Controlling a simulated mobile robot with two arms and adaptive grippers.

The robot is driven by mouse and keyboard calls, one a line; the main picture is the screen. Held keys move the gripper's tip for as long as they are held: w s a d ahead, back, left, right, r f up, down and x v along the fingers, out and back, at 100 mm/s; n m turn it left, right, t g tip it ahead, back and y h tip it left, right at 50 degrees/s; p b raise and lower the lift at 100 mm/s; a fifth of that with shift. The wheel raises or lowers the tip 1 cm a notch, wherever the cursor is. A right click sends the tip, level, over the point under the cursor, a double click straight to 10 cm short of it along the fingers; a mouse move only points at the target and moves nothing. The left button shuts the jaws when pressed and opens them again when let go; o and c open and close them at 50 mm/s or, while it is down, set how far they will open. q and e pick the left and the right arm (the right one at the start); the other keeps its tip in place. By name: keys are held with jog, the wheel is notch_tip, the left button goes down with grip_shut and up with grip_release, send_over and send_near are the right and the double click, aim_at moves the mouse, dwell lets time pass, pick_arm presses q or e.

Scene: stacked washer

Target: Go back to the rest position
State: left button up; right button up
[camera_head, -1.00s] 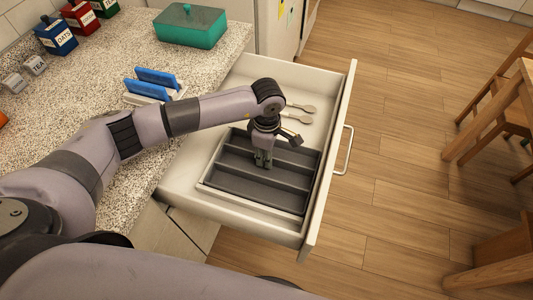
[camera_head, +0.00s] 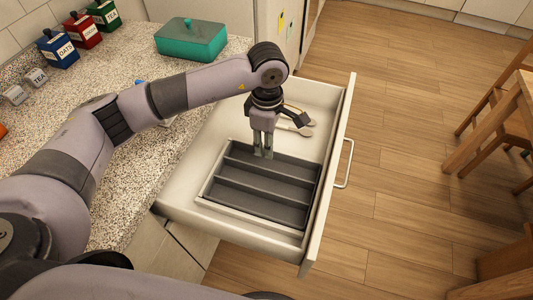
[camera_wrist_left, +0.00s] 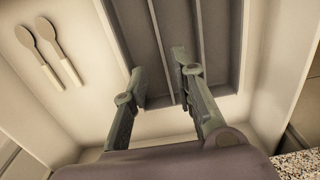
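My left gripper (camera_head: 263,150) points down over the far edge of the dark grey cutlery tray (camera_head: 262,206) in the open drawer. In the left wrist view, its two fingers (camera_wrist_left: 160,80) are apart with nothing between them. The tray has several long compartments and looks empty. Two spoons with pale handles (camera_head: 290,122) lie in the drawer beyond the tray; they show beside the tray in the left wrist view (camera_wrist_left: 50,52). My right gripper does not show in either view.
The open drawer (camera_head: 325,190) has a bar handle (camera_head: 344,164) and juts out from the speckled counter (camera_head: 110,215). A green lidded box (camera_head: 191,40) and small canisters (camera_head: 58,48) stand on the counter. Wooden chairs (camera_head: 490,110) stand at the right, with clear floor between.

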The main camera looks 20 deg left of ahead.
pick_arm(q)
jog(key=shift+r, duration=0.5)
